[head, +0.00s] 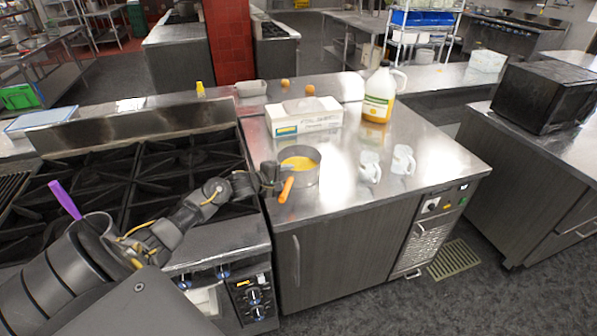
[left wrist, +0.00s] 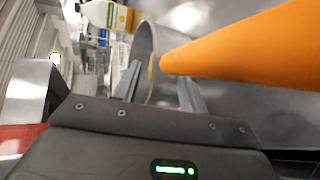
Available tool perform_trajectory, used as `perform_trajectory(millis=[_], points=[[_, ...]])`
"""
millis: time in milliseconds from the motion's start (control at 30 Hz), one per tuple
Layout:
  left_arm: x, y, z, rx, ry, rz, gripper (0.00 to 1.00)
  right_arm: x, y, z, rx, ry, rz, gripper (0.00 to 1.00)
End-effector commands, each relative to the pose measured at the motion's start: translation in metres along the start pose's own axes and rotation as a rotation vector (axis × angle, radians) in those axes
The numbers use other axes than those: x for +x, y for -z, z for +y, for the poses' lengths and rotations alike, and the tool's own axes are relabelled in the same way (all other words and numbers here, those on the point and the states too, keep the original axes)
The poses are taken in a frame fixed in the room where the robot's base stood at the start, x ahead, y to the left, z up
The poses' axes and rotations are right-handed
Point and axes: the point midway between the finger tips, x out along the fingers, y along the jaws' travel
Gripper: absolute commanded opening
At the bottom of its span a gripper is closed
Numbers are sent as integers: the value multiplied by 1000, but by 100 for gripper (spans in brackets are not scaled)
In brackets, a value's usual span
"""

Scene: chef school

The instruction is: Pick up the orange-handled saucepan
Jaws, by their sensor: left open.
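The orange-handled saucepan (head: 308,177) stands on the steel counter beside the stove, with yellow contents inside. Its orange handle (head: 286,190) points toward the counter's front edge. My left gripper (head: 281,168) is at the saucepan's left side, close to the handle's base. In the left wrist view the gripper (left wrist: 160,90) is open, its two fingers apart. The saucepan's rim and wall (left wrist: 144,52) show between and beyond the fingertips, and the handle (left wrist: 235,48) looms large at the upper right. I cannot tell whether a finger touches the pan. My right gripper is out of view.
A white box (head: 305,118) sits behind the saucepan, with a yellow-labelled jug (head: 380,95) behind to the right. The black stove grates (head: 185,160) lie left. A purple handle (head: 65,200) rises near my left arm.

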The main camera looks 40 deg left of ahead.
Motion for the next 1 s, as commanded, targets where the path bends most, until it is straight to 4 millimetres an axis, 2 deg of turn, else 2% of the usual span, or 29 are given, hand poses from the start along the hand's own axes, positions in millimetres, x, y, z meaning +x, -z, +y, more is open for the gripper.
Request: perform_trajectory(millis=[133,400,700,1000], points=[[13,0,0,-1,0,2,42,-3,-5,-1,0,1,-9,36],[15,0,-1,1,0,1,41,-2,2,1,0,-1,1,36],[15,0,-1,1,0,1,2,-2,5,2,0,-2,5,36],[15,0,-1,0,1,1,0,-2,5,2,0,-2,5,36]])
